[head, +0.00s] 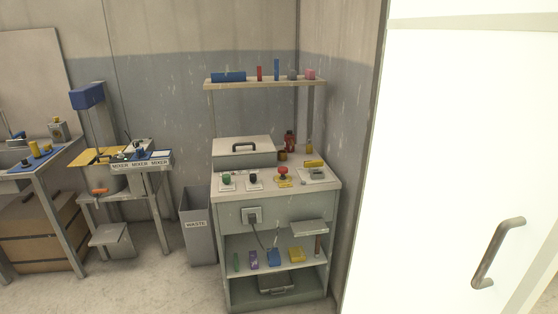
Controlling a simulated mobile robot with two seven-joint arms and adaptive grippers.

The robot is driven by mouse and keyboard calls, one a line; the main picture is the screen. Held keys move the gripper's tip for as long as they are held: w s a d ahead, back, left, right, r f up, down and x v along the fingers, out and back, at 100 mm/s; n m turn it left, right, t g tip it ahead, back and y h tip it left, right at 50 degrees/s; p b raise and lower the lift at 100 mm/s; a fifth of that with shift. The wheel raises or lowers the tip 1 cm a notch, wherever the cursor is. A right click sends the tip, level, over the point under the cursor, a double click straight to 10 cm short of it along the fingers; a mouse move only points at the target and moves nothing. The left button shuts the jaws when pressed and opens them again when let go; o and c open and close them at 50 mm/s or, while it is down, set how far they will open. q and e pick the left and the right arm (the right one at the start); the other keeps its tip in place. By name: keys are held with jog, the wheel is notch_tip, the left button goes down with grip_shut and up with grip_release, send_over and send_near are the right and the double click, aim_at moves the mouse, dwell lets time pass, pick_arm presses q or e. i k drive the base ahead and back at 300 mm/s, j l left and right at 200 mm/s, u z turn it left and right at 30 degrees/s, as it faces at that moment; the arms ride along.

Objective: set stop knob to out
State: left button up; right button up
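A red mushroom-shaped knob (283,171) stands on a yellow plate on top of the grey-green cabinet (223,216) in the middle of the head view. It looks like a stop knob, but it is too small to tell whether it is in or out. A green knob (227,179) and a black knob (253,178) stand on white plates to its left. Neither of my grippers is in view, and nothing touches the knobs.
A closed box with a handle (243,147) sits behind the knobs, under a shelf (262,83). A waste bin (197,228) and a mixer bench (145,163) stand left. A large white door (450,160) fills the right. Bare floor lies in front left.

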aim_at(282, 170)
jog(key=i+j+z, duration=0.1)
jog(key=i+j, duration=0.6)
jog(key=j, duration=0.15)
jog(key=i+j+z, duration=0.15)
jog(key=i+j, duration=0.55)
jog(key=j, duration=0.2)
jog(key=z, duration=0.05)
